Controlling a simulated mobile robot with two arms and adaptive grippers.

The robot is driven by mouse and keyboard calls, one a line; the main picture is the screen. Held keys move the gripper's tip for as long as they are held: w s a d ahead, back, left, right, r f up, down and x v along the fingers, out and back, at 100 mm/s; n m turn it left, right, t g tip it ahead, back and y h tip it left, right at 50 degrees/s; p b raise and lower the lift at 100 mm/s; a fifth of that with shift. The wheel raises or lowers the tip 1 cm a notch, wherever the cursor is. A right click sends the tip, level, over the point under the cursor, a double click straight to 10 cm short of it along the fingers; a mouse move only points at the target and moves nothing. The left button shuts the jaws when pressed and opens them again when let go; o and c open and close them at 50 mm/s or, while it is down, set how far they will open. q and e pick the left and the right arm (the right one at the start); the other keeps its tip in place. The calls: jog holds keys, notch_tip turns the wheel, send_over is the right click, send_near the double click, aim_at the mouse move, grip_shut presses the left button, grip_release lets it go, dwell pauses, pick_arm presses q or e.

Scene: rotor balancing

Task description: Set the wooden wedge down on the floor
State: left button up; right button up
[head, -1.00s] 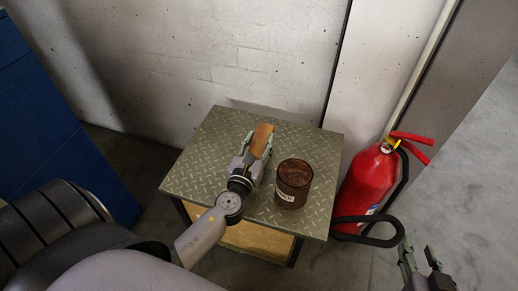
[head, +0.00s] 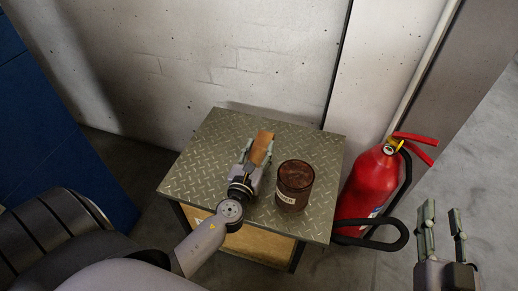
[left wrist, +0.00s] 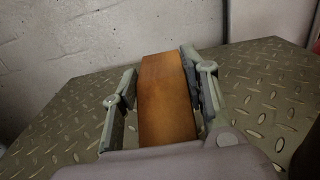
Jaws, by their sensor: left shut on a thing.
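The wooden wedge (head: 262,147) is an orange-brown block held in my left gripper (head: 256,152), over the small metal-topped table (head: 205,150). In the left wrist view the wedge (left wrist: 165,95) stands between the two fingers of the left gripper (left wrist: 160,90); the right finger lies against it. I cannot tell whether the wedge touches the tabletop. My right gripper (head: 442,228) is open and empty at the lower right, in front of the fire extinguisher. The grey floor (head: 350,265) shows around the table.
A dark brown jar (head: 294,185) with a label stands on the table, just right of my left gripper. A red fire extinguisher (head: 367,185) stands right of the table. A blue cabinet (head: 60,130) is at the left; a white wall (head: 220,50) is behind.

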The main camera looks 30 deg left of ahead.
pick_arm(q)
jog(key=o, duration=1.2)
jog(key=shift+o, duration=0.2)
